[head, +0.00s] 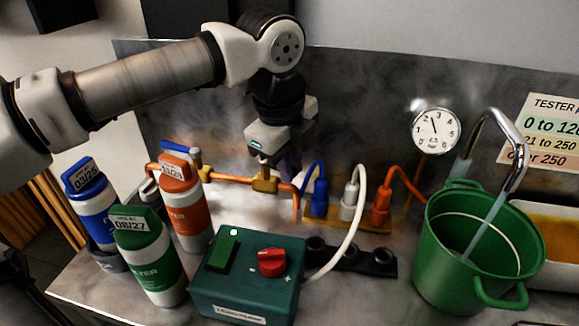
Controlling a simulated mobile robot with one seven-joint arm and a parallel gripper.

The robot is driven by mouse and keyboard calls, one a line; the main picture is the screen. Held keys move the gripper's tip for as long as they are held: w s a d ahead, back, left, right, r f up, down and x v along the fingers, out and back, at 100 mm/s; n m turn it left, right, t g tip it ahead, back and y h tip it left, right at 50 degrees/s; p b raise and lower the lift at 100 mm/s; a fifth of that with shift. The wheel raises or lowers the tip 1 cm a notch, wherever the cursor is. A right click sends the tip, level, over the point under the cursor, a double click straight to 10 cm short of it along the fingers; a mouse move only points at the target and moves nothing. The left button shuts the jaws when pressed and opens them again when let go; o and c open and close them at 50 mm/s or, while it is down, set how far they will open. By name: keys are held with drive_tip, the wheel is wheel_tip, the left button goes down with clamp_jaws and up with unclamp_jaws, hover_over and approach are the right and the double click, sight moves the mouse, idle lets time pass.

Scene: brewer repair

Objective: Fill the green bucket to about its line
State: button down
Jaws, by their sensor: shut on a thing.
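The green bucket (432,255) stands at the right under a curved metal spout (507,140). A pale bluish stream of water (487,222) runs from the spout into it. A light line runs round the bucket's inside wall. The water level is hard to make out. My gripper (283,163) is above the brass valve (265,185) on the copper pipe (228,178) at the back. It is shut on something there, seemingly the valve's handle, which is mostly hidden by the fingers.
A teal box (247,283) with a red knob (271,262) stands in front. Blue (91,213), green (150,258) and orange (186,208) bottles stand left. Blue, white and orange plugs, a dial gauge (435,131) and a white tray (550,213) are near the bucket.

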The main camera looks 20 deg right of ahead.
idle(0.3)
drive_tip(key=c, duration=1.5)
unclamp_jaws()
drive_tip(key=shift+o, duration=0.2)
drive_tip(key=shift+r, duration=0.15)
drive_tip(key=v, duration=1.3)
drive_tip(key=shift+r+p, duration=0.35)
drive_tip(key=shift+f, duration=0.1)
